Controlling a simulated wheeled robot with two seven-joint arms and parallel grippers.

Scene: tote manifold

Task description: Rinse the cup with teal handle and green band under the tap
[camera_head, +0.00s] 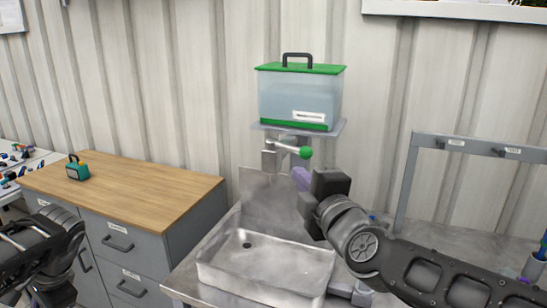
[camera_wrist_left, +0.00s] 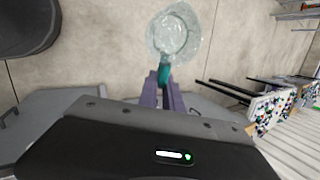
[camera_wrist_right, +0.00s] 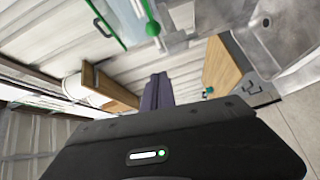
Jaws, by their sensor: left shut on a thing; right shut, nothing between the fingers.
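The clear cup (camera_wrist_left: 173,35) with a teal handle (camera_wrist_left: 164,74) shows in the left wrist view. My left gripper (camera_wrist_left: 162,88) is shut on that handle; the cup is beyond the fingertips, over the floor. I cannot make out a green band. The cup is not seen in the head view. The tap (camera_head: 272,157) with a green-knobbed lever (camera_head: 305,152) is below the water tank (camera_head: 300,98). My right gripper (camera_head: 300,178) is shut and empty, just below the knob in the head view. The knob also shows in the right wrist view (camera_wrist_right: 152,28), apart from the fingers.
A metal sink basin (camera_head: 265,272) lies below the tap. A wooden-topped drawer cabinet (camera_head: 135,190) stands left, with a small teal box (camera_head: 77,169) on it. A grey frame (camera_head: 410,185) rises at the right. The basin looks empty.

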